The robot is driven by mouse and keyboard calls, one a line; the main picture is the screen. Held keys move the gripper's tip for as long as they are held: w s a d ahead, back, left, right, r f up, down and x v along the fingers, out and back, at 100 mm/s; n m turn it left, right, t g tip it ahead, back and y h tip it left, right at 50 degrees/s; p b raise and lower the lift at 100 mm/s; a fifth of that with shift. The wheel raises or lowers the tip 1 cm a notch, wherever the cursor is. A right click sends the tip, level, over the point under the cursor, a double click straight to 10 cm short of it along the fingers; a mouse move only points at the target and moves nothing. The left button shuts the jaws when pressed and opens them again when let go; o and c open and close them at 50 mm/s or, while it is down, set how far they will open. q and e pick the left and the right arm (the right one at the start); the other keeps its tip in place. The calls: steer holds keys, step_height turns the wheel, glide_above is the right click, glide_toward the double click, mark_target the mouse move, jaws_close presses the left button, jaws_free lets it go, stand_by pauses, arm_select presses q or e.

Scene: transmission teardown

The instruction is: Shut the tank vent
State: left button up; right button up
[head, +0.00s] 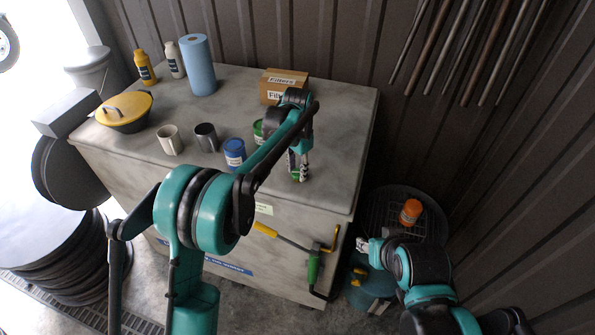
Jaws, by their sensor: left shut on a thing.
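My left gripper (299,174) points down at the front right of the grey tank-like bench top (335,135). It is shut on a small green thing (296,176), mostly hidden by the fingers; I cannot tell for sure whether this is the tank vent. A yellow-handled lever (265,229) and a green-gripped crank (313,268) are on the bench's front side, below the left gripper. My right gripper (364,246) is low at the right, beside the bench and apart from the crank; its fingers are too small to read.
A blue can (234,152), a green can (258,130) and a Filters box (282,84) stand near my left arm. Two mugs (169,140), a yellow-lidded pan (125,110), bottles (145,68) and a blue roll (197,66) are further left. An orange container (410,212) is at right.

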mark_target(297, 172)
arm_select(q)
steer(key=shift+m, duration=1.3)
steer(key=shift+m+b, duration=0.3)
steer(key=o, duration=1.2)
steer(key=shift+c, duration=0.2)
step_height(297, 172, up, 12)
